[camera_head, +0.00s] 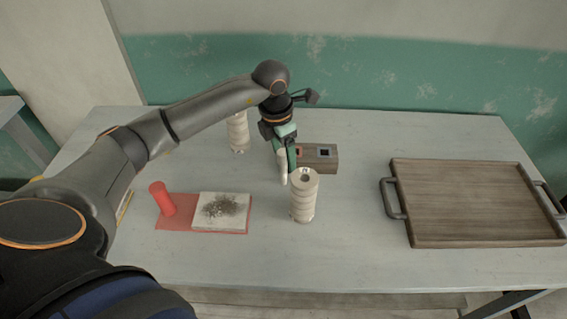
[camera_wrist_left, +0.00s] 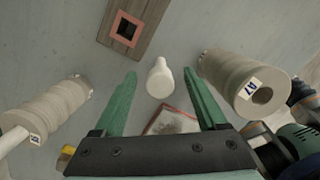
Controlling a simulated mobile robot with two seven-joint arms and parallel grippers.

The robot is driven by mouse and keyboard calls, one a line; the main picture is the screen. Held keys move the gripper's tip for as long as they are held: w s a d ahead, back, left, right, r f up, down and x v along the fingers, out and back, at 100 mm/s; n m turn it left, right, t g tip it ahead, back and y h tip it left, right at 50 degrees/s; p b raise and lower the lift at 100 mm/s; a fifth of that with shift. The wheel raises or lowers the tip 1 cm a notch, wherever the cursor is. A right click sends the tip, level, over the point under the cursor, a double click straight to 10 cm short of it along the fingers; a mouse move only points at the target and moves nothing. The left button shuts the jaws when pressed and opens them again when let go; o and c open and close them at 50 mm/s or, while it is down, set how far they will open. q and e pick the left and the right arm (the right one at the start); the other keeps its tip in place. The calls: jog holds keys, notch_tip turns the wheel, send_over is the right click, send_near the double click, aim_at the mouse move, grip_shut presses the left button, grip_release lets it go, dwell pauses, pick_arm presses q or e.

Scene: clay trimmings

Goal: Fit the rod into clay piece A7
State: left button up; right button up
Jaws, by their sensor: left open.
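The white rod (camera_wrist_left: 159,78) stands between the spread green fingers of my left gripper (camera_wrist_left: 160,82), with a gap on both sides. In the head view the rod (camera_head: 282,167) shows just below the open left gripper (camera_head: 286,158). Clay piece A7 (camera_head: 303,197), a pale ribbed cylinder, stands upright just in front and to the right of the rod. Its label and the open hole in its end show in the left wrist view (camera_wrist_left: 228,75). My right gripper is not in view.
Another clay cylinder (camera_head: 238,133) stands behind; a white rod sticks from its end in the wrist view. A wooden block (camera_head: 320,159) with square sockets lies behind A7.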

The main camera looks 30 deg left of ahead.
pick_arm(q)
jog(key=shift+c, duration=0.3)
grip_shut()
jog(key=shift+r, duration=0.15)
dwell(0.3)
